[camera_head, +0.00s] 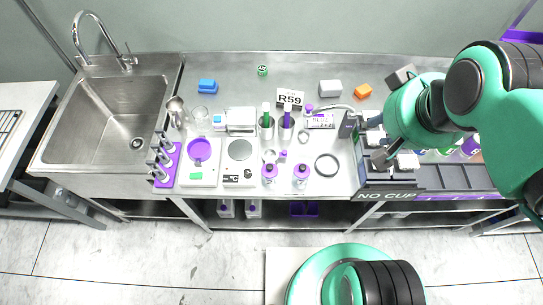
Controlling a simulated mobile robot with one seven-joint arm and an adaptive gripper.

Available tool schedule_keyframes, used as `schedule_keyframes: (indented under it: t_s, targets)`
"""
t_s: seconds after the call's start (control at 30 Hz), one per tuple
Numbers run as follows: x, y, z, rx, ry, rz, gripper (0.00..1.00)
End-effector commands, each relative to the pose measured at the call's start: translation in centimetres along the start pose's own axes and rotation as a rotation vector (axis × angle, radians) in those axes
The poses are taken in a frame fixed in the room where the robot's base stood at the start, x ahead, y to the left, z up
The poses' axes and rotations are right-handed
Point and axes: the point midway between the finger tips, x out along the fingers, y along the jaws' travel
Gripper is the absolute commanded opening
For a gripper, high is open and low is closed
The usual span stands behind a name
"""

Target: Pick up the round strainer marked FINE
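I cannot read the word FINE on anything in the head view. A round dark ring (327,165) lies flat on the right part of the counter, and a smaller ring (304,137) lies up and left of it. I cannot tell whether either is a strainer. My gripper (384,157) hangs at the end of the green arm on the right, over or in front of a dark rack, to the right of the dark ring. Its fingers blend with the rack and pale pieces there, so its opening and contents are unclear.
A steel counter (235,70) has a sink (125,110) at left.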

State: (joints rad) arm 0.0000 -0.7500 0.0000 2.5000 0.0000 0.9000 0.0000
Motion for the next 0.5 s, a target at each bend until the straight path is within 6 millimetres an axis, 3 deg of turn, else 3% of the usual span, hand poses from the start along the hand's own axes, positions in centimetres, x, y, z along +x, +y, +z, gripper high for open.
schedule_keyframes:
  t_s: [0.33, 0.5]
  targets:
    - [0.3, -0.2, -0.2, -0.003, -0.006, -0.002, 0.36]
    - [1.8, -0.9, -1.2, -0.013, -0.031, -0.011, 0.36]
